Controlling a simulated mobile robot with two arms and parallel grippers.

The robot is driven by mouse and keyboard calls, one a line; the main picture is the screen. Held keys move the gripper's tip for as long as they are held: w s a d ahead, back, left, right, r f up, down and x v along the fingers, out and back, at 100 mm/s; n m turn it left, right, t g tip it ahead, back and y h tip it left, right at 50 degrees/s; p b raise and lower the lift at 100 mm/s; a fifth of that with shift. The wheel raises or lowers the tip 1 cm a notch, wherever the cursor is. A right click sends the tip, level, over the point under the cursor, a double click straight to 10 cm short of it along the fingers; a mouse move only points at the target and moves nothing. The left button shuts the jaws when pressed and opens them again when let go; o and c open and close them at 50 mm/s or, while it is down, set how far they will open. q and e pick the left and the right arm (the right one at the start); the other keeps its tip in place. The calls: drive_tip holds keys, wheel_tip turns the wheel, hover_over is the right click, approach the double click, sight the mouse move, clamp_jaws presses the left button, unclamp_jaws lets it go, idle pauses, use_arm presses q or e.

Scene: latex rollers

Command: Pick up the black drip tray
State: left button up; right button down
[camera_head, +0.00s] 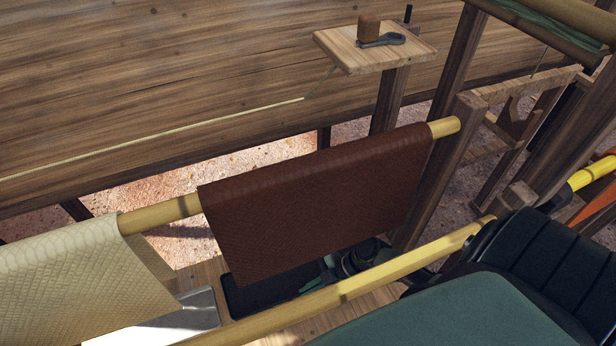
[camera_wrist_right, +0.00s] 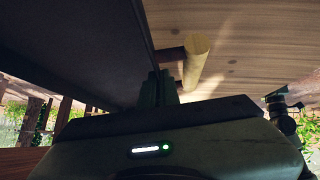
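The black drip tray (camera_head: 262,294) shows in the head view under the hanging brown sheet (camera_head: 315,205), which hides its far part. My right gripper (camera_head: 328,272) is at the tray's right edge, partly covered by the sheet and by a yellow pole. In the right wrist view a large dark panel (camera_wrist_right: 75,45), which looks like the tray, reaches to the fingers (camera_wrist_right: 160,88). The fingers look close together at its edge, but shadow hides whether they are closed on it. My left gripper is not in view.
The brown sheet and a cream sheet (camera_head: 70,280) hang over a wooden pole (camera_head: 160,212). A pale metal tray (camera_head: 195,312) lies left of the drip tray. A wooden table (camera_head: 130,90) and a small shelf (camera_head: 345,48) stand behind. Wooden posts crowd the right.

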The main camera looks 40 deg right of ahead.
drive_tip(key=shift+s+a+r+p, duration=0.15)
drive_tip(key=shift+r+p, duration=0.1)
drive_tip(key=shift+r, duration=0.35)
drive_tip(key=shift+s+d+r+p, duration=0.15)
drive_tip(key=shift+r+p, duration=0.1)
drive_tip(key=shift+r, duration=0.3)
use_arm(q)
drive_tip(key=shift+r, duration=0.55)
use_arm(e)
drive_tip(key=s+a, duration=0.1)
drive_tip(key=s, duration=0.4)
drive_tip(key=s+a, duration=0.2)
drive_tip(key=s, duration=0.4)
drive_tip(key=s+a, duration=0.1)
drive_tip(key=s, duration=0.4)
drive_tip(key=shift+s+a+f, duration=0.1)
drive_tip(key=shift+s+a, duration=0.05)
drive_tip(key=shift+s, duration=0.25)
